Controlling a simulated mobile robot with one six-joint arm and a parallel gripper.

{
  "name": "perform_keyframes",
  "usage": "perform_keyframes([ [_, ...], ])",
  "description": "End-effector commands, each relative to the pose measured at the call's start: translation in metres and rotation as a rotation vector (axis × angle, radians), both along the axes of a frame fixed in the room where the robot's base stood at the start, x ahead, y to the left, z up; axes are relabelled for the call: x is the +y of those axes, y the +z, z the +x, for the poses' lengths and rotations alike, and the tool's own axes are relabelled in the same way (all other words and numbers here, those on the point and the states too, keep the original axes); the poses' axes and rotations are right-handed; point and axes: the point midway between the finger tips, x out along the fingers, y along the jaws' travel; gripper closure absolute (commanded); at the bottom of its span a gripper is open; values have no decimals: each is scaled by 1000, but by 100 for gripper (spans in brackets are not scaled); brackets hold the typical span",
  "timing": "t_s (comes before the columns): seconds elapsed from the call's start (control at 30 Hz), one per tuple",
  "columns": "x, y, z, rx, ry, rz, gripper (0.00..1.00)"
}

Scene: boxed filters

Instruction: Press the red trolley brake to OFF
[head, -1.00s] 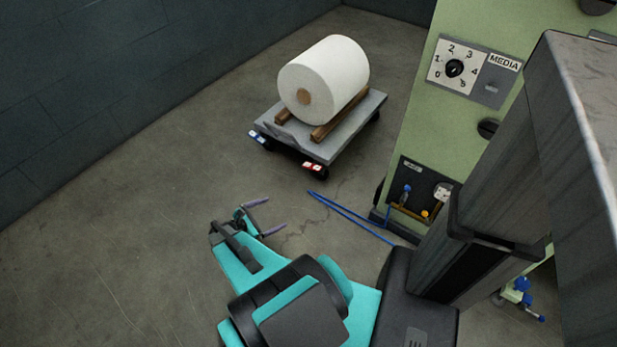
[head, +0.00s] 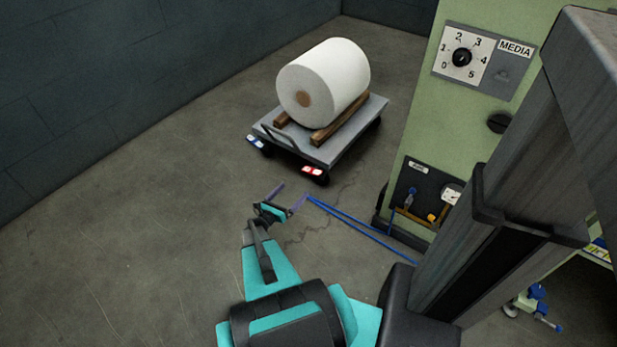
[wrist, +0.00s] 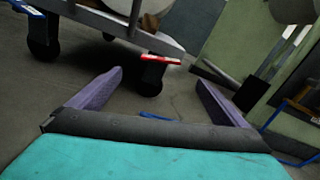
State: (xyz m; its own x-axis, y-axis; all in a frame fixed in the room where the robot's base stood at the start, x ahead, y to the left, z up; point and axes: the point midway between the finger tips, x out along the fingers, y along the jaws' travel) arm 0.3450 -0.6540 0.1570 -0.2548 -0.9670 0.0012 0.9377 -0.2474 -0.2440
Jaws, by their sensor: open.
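The red brake pedal (head: 312,171) sits low at the near right corner of the grey trolley (head: 340,148). It also shows in the wrist view (wrist: 160,59), above a black caster and beyond my fingertips. Its label is too small to read. A blue pedal (head: 256,142) is at the trolley's near left corner. My gripper (head: 290,193) is open and empty, short of the trolley and a little left of and below the red pedal. In the wrist view its two purple fingers (wrist: 160,80) are spread apart, and neither touches the pedal.
A large white roll (head: 335,75) rests on wooden bearers on the trolley. A green cabinet (head: 430,125) with a dial and gauge panel stands to the right. A blue hose (head: 345,222) lies on the floor nearby. The floor to the left is clear.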

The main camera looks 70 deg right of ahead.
Motion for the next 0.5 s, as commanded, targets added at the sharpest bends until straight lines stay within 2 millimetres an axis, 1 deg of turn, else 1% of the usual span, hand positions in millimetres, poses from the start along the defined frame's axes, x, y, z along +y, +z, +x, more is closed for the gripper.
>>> perform_keyframes([
  [0.27,-5,-1,-1,-2,-1,0,3],
  [0.37,-12,-1,-3,-2,-1,0,3],
  [0.5,-26,-2,-7,-2,-2,1,3],
])
